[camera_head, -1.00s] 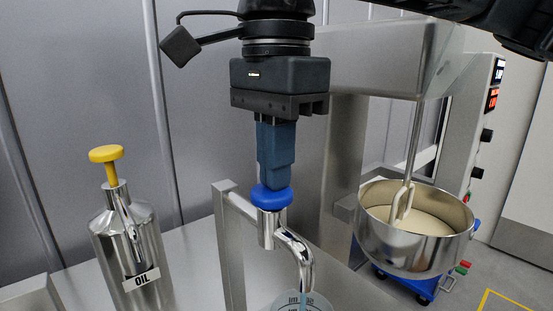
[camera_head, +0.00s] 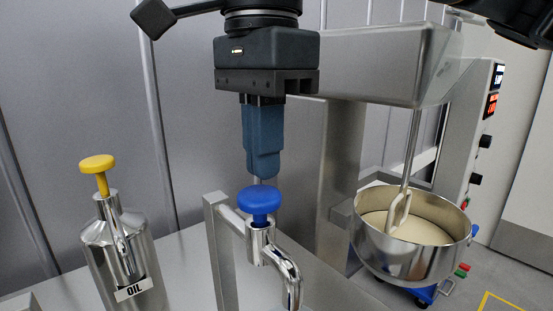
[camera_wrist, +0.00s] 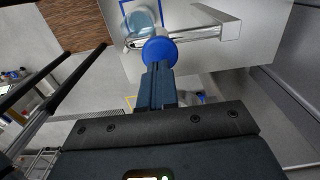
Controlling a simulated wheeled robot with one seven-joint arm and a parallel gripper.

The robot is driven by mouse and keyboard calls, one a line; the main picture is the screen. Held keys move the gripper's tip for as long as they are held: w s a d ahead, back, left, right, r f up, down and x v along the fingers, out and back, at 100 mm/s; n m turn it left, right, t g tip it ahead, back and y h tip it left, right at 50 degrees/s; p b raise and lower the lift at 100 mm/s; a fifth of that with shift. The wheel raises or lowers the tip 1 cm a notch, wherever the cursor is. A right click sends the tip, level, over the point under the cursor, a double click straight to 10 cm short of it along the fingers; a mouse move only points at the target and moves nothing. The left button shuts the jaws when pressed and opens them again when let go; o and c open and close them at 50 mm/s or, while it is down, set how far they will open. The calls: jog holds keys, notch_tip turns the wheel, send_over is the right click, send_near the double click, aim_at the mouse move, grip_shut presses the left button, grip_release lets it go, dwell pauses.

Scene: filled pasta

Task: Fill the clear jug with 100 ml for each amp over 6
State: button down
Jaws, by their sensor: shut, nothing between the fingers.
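My gripper (camera_head: 262,176) is shut and empty, pointing down just above a blue push knob (camera_head: 260,200). In the head view a small gap shows between the fingertips and the knob. The knob stands raised on its stem, on top of a steel tap (camera_head: 288,275) with a curved spout.
A steel oil can (camera_head: 122,255) with a yellow knob and an OIL label stands at the left. A mixer bowl (camera_head: 375,248) with pale contents and a hook stands at the right. A steel upright (camera_head: 222,255) stands beside the tap. The counter between can and tap is clear.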

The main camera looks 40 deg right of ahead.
aim_at(264, 191)
notch_tip(264, 191, up, 11)
jog(key=b, duration=0.1)
jog(key=shift+f, duration=0.15)
dwell(1.3)
